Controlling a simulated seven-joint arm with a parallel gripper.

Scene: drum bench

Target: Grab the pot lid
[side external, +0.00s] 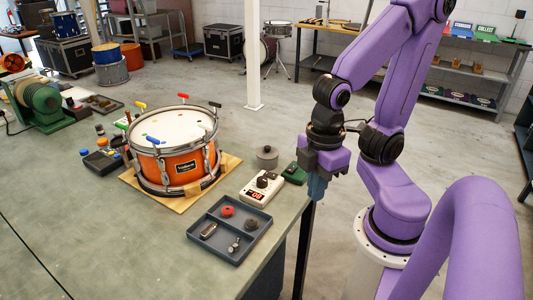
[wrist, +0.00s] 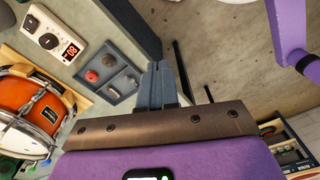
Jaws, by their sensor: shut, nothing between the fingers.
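A small grey round thing with a knob on top (side external: 267,157), which looks like the pot lid, stands on the bench behind the white meter in the side view. I cannot make it out in the wrist view. My gripper (side external: 316,187) points down by the bench's right edge, to the right of the grey lid and apart from it. Its fingers (wrist: 158,82) are together and empty in the wrist view.
A green box (side external: 294,174) sits between the lid and my gripper. The white meter (side external: 261,190), a grey tray (side external: 212,252) with small parts and an orange drum (side external: 172,165) are nearby. The bench (side external: 90,230) is bare at front left.

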